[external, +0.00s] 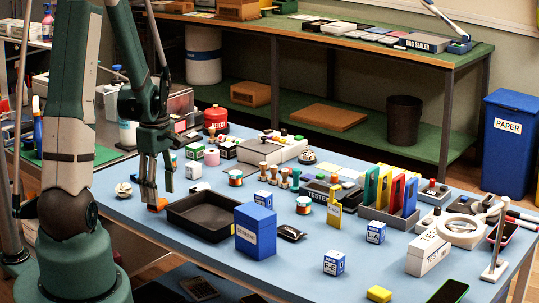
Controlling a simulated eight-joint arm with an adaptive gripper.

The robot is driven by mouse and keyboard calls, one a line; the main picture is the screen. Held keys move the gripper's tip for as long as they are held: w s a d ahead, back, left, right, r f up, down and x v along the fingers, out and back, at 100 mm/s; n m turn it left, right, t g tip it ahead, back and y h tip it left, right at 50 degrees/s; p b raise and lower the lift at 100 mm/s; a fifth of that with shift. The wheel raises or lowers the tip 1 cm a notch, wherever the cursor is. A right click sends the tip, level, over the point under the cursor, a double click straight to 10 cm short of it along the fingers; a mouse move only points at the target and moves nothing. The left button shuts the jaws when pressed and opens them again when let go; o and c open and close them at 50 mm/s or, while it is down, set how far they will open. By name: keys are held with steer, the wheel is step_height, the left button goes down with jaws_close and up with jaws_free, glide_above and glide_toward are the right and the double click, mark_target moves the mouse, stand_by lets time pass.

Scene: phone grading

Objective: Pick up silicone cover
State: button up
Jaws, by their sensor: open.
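My gripper (150,203) hangs low at the left side of the blue table, its fingers pointing down, open. A small orange patch shows at the fingertips; I cannot tell whether it is part of the fingers or a thing on the table. I cannot tell for sure which thing is the silicone cover. Upright slim coloured pieces, including a green one (370,186), a red one (384,188) and a blue one (410,194), stand in a grey rack (376,214) at the right of the table, well away from my gripper.
A black tray (180,222) lies just right of my gripper, with a blue box (256,231) beyond it. Small labelled cubes, stamps and tape rolls crowd the table's middle. A white box (428,253) and magnifier (458,230) stand at right.

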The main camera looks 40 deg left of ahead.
mark_target(160, 202)
steer(key=shift+f, duration=1.6)
steer(key=shift+c, duration=0.7)
steer(key=c, duration=0.8)
